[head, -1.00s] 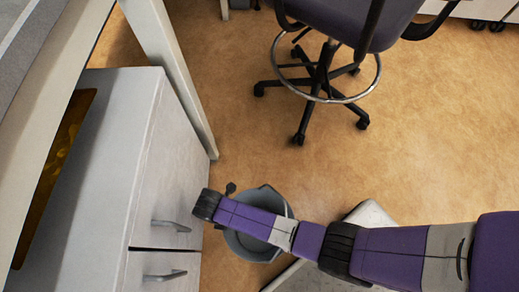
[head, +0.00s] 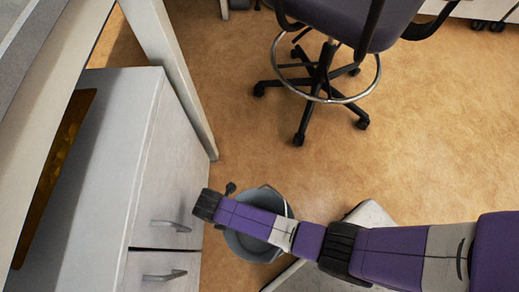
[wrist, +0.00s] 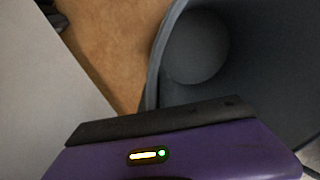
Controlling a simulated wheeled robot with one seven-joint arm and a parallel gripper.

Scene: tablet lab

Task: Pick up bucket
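The grey bucket (head: 250,249) stands on the floor in front of the drawer cabinet, in the lower middle of the head view. My arm crosses over it and hides its middle. In the wrist view the open inside of the bucket (wrist: 265,75) fills the right side, with its rim running down toward my gripper (wrist: 165,120). The gripper's dark edge and purple body lie across the bottom of that view, overlapping the bucket's near part. The fingers do not show clearly, so neither their opening nor any contact with the rim can be told.
A white cabinet (head: 165,185) with handles stands just left of the bucket, close to my arm's end. A table leg (head: 170,70) rises behind it. A wheeled purple chair (head: 325,75) stands farther back. The brown floor (head: 440,130) at right is clear.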

